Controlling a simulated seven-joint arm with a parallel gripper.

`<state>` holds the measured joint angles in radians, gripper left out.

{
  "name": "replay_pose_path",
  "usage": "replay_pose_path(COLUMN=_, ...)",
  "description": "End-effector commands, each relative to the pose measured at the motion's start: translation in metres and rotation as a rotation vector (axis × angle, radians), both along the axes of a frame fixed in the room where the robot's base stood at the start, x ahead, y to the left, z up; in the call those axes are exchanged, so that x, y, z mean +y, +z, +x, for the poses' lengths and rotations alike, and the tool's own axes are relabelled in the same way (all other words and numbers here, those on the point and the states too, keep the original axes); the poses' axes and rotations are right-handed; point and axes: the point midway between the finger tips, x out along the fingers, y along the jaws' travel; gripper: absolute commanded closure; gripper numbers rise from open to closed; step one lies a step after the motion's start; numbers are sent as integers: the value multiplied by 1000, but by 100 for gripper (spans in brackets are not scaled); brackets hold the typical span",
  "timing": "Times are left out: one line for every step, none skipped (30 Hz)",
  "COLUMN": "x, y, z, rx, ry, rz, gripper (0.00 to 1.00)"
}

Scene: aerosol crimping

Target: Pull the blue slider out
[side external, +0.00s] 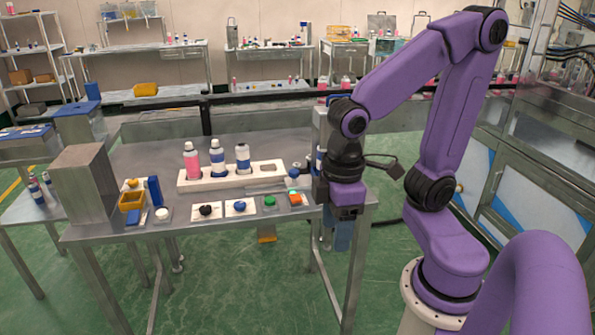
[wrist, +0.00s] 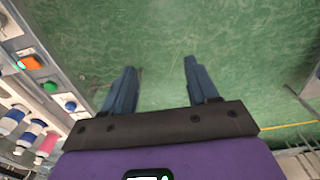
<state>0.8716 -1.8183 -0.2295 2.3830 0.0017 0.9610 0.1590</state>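A small blue part (side external: 240,206) sits on a white plate near the table's front edge in the side view, between a black knob (side external: 206,210) and a green button (side external: 270,202). A blue part (wrist: 70,105) also shows at the left of the wrist view. I cannot tell whether it is the slider; a blue upright block (side external: 154,191) also stands farther left. My gripper (side external: 338,238) points down beside the table's right end, well to the right of these parts. In the wrist view, its blue fingers (wrist: 160,75) are apart with only green floor between them.
An orange switch (side external: 296,199) is at the right end of the row. Behind it, a white rack (side external: 205,182) holds one pink and two blue-and-white bottles. A tall metal box (side external: 83,185) and a yellow bin (side external: 131,201) stand at left.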

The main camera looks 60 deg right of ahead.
Motion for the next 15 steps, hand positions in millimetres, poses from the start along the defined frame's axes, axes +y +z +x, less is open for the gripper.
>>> replay_pose_path(x=2, y=5, z=18, rx=0, ry=-110, rz=1, gripper=41)
replay_pose_path(x=2, y=7, z=27, rx=3, ry=-179, rz=0, gripper=41)
replay_pose_path(x=2, y=11, z=41, rx=4, ry=-270, rz=0, gripper=41)
replay_pose_path(x=1, y=14, z=51, rx=6, ry=-337, rz=0, gripper=41)
replay_pose_path(x=0, y=16, z=61, rx=7, ry=-404, rz=0, gripper=41)
replay_pose_path(x=-2, y=19, z=74, rx=8, ry=-494, rz=1, gripper=41)
replay_pose_path(x=-5, y=22, z=84, rx=9, ry=-561, rz=0, gripper=41)
replay_pose_path(x=-8, y=24, z=94, rx=10, ry=-628, rz=-1, gripper=41)
replay_pose_path(x=-12, y=27, z=108, rx=11, ry=-718, rz=0, gripper=41)
replay_pose_path(x=-16, y=29, z=118, rx=12, ry=-785, rz=0, gripper=41)
replay_pose_path(x=-20, y=31, z=128, rx=13, ry=-852, rz=1, gripper=41)
replay_pose_path(x=-27, y=34, z=141, rx=14, ry=-941, rz=1, gripper=41)
replay_pose_path(x=-32, y=36, z=150, rx=15, ry=-1008, rz=1, gripper=41)
replay_pose_path(x=-38, y=38, z=160, rx=16, ry=-1076, rz=2, gripper=41)
replay_pose_path(x=-46, y=40, z=172, rx=17, ry=-1165, rz=3, gripper=41)
